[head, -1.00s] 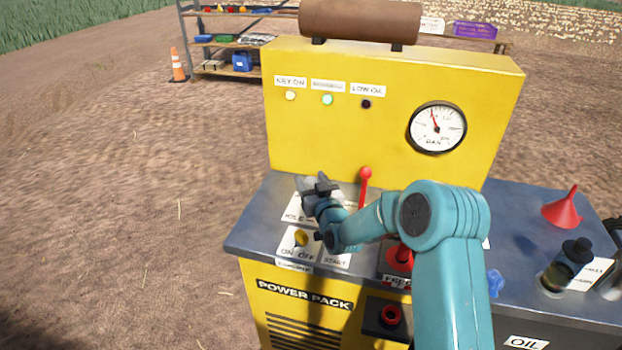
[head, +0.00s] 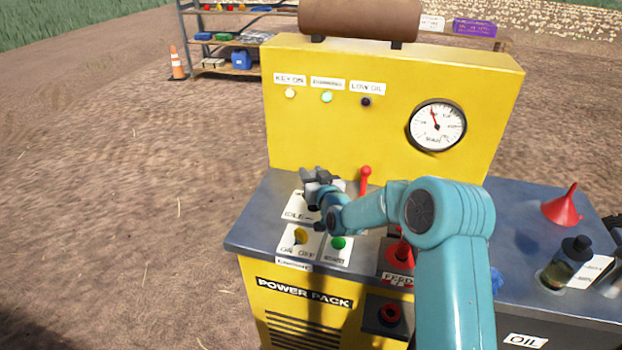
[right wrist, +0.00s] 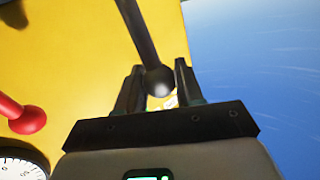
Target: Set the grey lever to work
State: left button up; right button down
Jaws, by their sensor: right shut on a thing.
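The grey lever (right wrist: 140,32) is a grey rod ending in a round knob in the right wrist view. My right gripper (right wrist: 159,78) has its fingers on either side of the knob and is shut on it. In the head view my right gripper (head: 318,179) is over the IDLE label plate (head: 297,208) at the left of the power pack's top. There the gripper mostly hides the lever, and the plate's upper part is covered. The yellow key switch (head: 300,236) and green START button (head: 338,243) are in front. My left gripper is out of view.
A red lever (head: 364,180) stands just right of my gripper. A red FEED control (head: 400,251), an oil bottle (head: 566,262) and a red funnel (head: 563,207) are further right. The yellow panel (head: 340,140) rises behind, with KEY ON and middle lamps lit.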

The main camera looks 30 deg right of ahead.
jog(key=w+d+m+g+y+b, duration=0.1)
jog(key=w+d+g+b, duration=0.1)
jog(key=w+d+b, duration=0.2)
jog(key=shift+d, duration=0.5)
jog(key=shift+r, duration=0.15)
jog(key=c, duration=1.1)
grip_release()
jog(key=o, duration=0.3)
jog(key=shift+w+d, duration=0.1)
jog(key=shift+w, duration=0.1)
jog(key=b+v, duration=0.1)
jog(key=v, duration=0.4)
jog(key=b+v, duration=0.1)
jog(key=v, duration=0.4)
jog(key=b+v, duration=0.1)
jog(key=v, duration=0.5)
jog(key=shift+s+f+b, duration=0.2)
jog(key=shift+f+b, duration=0.1)
jog(key=shift+f, duration=0.05)
